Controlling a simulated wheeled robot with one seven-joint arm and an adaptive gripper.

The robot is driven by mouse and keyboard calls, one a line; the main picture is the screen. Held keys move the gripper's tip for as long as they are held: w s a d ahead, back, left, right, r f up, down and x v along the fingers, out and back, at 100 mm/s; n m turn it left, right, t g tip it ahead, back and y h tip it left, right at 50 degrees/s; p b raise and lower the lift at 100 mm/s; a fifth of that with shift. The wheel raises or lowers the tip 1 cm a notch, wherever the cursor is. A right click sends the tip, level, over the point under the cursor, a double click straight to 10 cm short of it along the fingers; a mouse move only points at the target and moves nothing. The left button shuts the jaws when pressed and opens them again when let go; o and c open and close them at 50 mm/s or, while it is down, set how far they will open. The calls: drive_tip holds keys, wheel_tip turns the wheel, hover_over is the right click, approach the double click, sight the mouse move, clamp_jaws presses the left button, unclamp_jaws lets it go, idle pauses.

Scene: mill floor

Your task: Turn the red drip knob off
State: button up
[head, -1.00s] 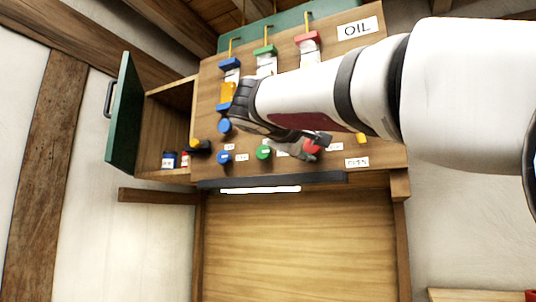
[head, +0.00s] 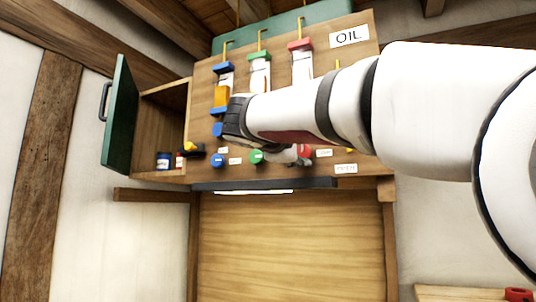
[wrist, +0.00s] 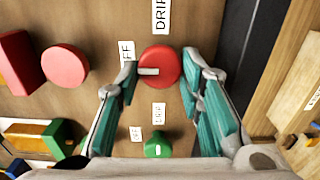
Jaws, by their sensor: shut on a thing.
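The red drip knob (wrist: 163,62) is round with a white pointer mark that points left in the wrist view, toward a label ending in "FF" (wrist: 126,53). A "DRIP" label (wrist: 160,15) lies above it there. My gripper (wrist: 160,70) has one finger on each side of the knob and is shut on it. In the head view the red knob (head: 304,150) shows on the lower right of the oil panel. My gripper's fingers (head: 288,155) are mostly hidden there behind my arm.
A green knob (wrist: 158,146) sits below the drip knob in the wrist view, and another red round part (wrist: 65,66) to its left. In the head view a green cabinet door (head: 122,118) stands open on the left. A dark ledge (head: 264,184) runs under the panel.

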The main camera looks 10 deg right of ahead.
drive_tip(key=o, duration=1.1)
drive_tip(key=shift+a, duration=0.1)
drive_tip(key=shift+o, duration=0.2)
drive_tip(key=v, duration=1.2)
